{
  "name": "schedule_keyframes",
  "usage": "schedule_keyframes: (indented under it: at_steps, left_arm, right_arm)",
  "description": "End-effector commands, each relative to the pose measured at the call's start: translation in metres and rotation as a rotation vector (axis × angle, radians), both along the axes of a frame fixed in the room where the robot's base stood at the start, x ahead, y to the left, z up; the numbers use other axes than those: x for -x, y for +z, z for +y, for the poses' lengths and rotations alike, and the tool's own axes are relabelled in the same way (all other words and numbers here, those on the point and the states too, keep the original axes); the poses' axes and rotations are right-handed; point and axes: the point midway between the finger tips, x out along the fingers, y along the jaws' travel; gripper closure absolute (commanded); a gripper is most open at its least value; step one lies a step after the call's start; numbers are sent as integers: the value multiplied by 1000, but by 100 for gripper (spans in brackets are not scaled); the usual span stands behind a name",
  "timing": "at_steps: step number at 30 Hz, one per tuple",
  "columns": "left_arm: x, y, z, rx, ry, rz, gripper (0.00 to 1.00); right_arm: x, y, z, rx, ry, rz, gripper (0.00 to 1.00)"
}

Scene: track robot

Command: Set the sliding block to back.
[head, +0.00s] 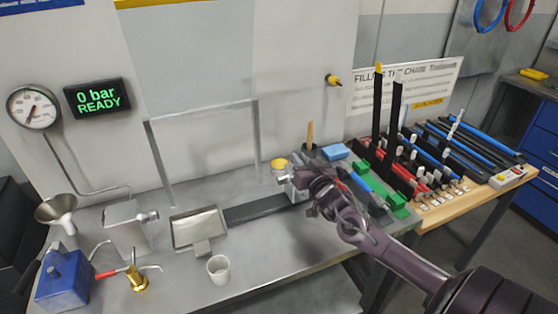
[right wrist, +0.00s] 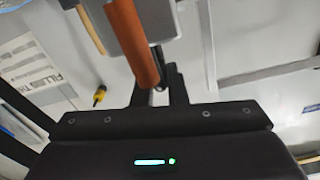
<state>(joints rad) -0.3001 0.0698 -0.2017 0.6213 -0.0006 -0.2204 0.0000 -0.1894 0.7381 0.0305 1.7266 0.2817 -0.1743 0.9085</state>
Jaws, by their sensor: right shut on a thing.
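A dark track (head: 262,208) runs along the grey bench from a metal tray to the block. The sliding block seems to be the pale grey body (head: 300,182) at the track's right end, partly hidden by my right gripper. My right gripper (head: 318,188) is at this block. In the right wrist view, an orange-brown handle (right wrist: 133,42) on a grey body (right wrist: 155,22) reaches down to the fingers of the gripper (right wrist: 160,92), which are shut on it. The exact contact is partly hidden. My left gripper is not in view.
A metal tray (head: 200,230) stands at the track's left end, with a white cup (head: 218,269) in front. A yellow-topped container (head: 280,165) is close behind the block. Green blocks (head: 393,200) and a crowded rack of strips lie to the right. A metal frame (head: 150,160) stands behind.

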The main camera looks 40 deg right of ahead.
Motion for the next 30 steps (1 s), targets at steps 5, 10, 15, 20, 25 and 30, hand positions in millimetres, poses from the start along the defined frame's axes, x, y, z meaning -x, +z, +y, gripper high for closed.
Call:
schedule_keyframes:
  at_steps: [5,10,15,20,25,30]
  left_arm:
    - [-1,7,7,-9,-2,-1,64]
    - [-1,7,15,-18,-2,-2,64]
    - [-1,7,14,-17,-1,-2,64]
    - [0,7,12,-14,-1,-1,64]
    - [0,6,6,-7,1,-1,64]
    - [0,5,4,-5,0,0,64]
  right_arm:
    - [6,0,-23,-4,-3,2,100]
    - [7,0,-26,-4,-1,-1,100]
    - [7,0,-27,-4,-3,-1,86]
    - [7,0,-26,-3,-2,0,68]
    - [7,-1,-25,-2,0,1,68]
    - [11,-3,-23,-4,2,4,68]
